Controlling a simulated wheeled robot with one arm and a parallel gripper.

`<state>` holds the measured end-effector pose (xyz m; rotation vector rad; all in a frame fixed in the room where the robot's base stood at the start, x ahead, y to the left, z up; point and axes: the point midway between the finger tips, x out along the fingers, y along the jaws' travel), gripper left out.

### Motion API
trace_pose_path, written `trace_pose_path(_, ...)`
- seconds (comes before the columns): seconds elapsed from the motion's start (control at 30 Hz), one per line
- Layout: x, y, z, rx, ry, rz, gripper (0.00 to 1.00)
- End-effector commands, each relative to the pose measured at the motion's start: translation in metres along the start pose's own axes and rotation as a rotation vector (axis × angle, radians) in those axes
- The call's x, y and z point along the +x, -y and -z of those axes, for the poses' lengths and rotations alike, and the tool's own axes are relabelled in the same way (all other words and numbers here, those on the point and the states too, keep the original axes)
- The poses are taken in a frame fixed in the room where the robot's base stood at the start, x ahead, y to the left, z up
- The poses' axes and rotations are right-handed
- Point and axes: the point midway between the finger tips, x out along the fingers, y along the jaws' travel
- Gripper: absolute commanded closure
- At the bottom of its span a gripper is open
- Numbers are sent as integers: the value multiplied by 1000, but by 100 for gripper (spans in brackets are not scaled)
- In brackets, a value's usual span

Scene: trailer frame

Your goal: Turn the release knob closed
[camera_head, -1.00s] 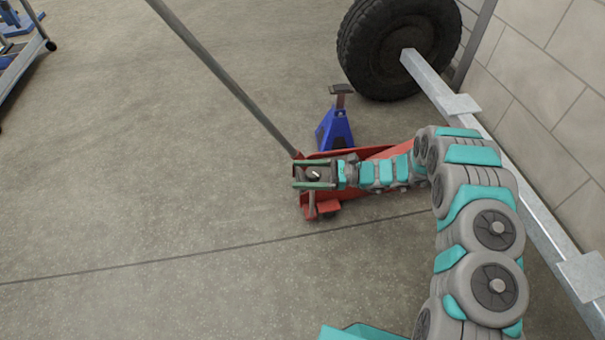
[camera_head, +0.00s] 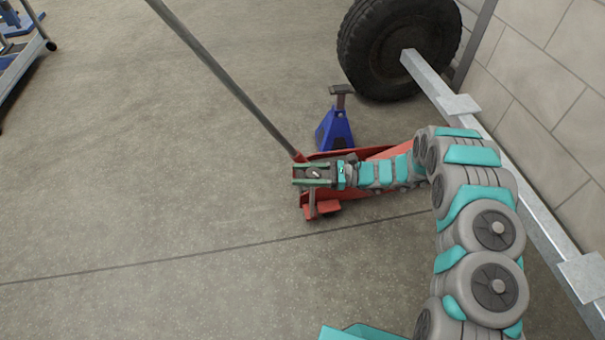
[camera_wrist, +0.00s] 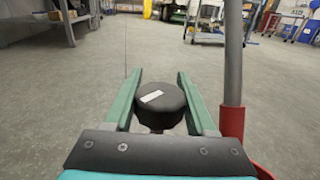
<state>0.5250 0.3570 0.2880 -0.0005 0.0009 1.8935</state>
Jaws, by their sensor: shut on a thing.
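The release knob (camera_wrist: 162,97) is a round black cap with a white mark on top, in the middle of the wrist view. It also shows small in the head view (camera_head: 315,173), at the rear of the red floor jack (camera_head: 323,208). My gripper (camera_head: 299,175) reaches in from the right above the jack. Its two green fingers, seen in the wrist view (camera_wrist: 160,77), are shut on the knob, one along each side. The white mark sits slanted, a little left of the knob's centre. The stem under the knob is mostly hidden.
The jack's long grey handle (camera_head: 225,80) rises to the upper left from beside my gripper. A blue jack stand (camera_head: 335,129) stands just behind the jack. A tyre (camera_head: 385,45) and a metal beam (camera_head: 500,145) lie right.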

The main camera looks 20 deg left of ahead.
Motion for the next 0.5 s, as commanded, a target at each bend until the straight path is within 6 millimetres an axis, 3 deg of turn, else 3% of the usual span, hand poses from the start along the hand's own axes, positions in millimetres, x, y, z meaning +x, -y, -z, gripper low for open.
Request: trace_pose_path(0.5,1,2,-2,5,4,93,99)
